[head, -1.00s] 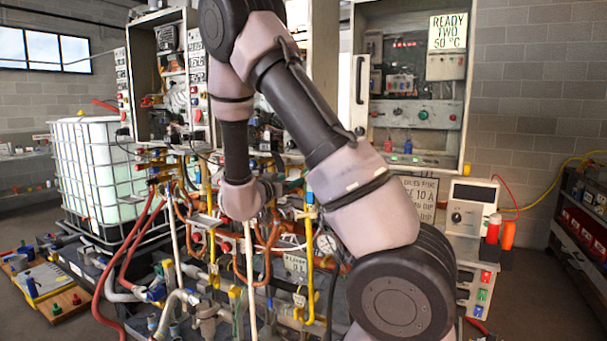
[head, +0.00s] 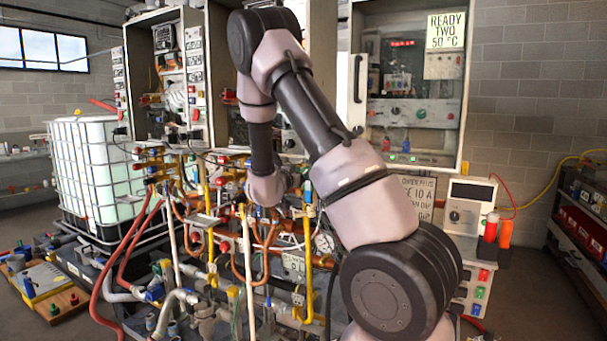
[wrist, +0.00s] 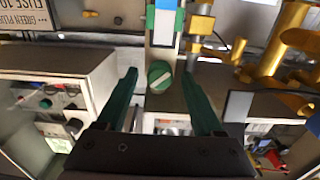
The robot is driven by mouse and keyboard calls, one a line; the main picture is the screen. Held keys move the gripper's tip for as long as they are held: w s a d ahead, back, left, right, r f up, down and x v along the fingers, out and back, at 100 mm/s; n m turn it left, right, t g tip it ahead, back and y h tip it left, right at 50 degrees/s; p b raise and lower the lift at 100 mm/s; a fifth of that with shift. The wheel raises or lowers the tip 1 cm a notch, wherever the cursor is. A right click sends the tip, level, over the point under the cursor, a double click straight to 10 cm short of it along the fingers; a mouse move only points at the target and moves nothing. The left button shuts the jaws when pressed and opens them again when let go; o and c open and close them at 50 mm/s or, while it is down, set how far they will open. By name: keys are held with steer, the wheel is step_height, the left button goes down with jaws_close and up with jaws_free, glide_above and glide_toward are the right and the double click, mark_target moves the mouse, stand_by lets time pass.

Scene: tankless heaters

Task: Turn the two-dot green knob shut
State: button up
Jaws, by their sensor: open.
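A round green knob (wrist: 160,76) with a pale diagonal bar across its face shows in the wrist view. It sits at the lower end of a pale upright panel (wrist: 162,50). I cannot make out any dots on it. My gripper (wrist: 162,82) is open, with one dark green finger on each side of the knob as seen from the wrist. The fingers look apart from the knob, and how far away it is I cannot tell. In the head view my arm hides the gripper, and I cannot pick out this knob there.
Yellow pipes (wrist: 285,55) stand close on the right in the wrist view. A grey box (wrist: 60,85) is on the left. In the head view, red hoses (head: 125,255) and crowded pipework surround the arm. An open cabinet (head: 412,85) stands behind it.

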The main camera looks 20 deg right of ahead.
jaws_close()
steer(key=shift+m, duration=0.3)
steer(key=shift+f+m, duration=0.1)
steer(key=shift+m, duration=3.4)
jaws_free()
